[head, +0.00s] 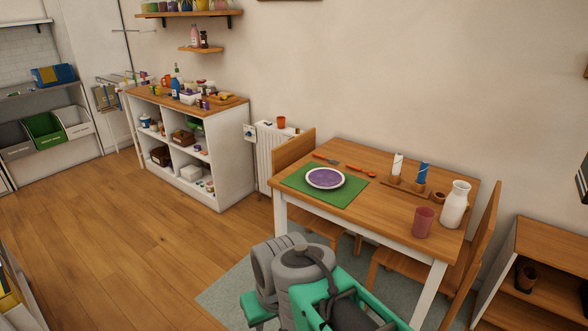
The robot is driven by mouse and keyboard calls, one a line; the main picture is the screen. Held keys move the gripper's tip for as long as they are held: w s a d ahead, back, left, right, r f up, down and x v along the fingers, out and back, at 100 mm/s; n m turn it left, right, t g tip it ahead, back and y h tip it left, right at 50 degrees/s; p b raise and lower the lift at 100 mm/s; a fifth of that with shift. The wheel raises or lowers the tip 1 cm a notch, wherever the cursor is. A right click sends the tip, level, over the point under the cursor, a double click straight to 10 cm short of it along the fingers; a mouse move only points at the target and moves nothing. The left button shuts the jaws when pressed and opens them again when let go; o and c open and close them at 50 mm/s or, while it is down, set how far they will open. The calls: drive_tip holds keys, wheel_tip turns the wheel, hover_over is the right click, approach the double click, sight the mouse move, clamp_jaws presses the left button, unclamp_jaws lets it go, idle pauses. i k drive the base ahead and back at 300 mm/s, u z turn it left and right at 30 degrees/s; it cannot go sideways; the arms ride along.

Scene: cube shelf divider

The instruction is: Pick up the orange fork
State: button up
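On the wooden table (420,190), two utensils lie behind the plate. One is a thin orange and greyish utensil (325,159) at the back left, which looks like a fork. The other is a bright orange utensil (361,170) to its right, which looks more like a spoon. They are too small to tell for sure. Both lie flat and apart from each other. My green and grey arm rises at the bottom of the head view, in front of the table. My gripper is not in view.

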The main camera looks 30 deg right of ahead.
sight(315, 154)
drive_tip(key=z, duration=0.55)
drive_tip(key=i, duration=0.5)
drive_tip(key=z, duration=0.7)
drive_tip(key=i, duration=1.5)
drive_tip(key=u, duration=1.2)
drive_tip(key=i, duration=0.35)
drive_tip(key=u, duration=0.4)
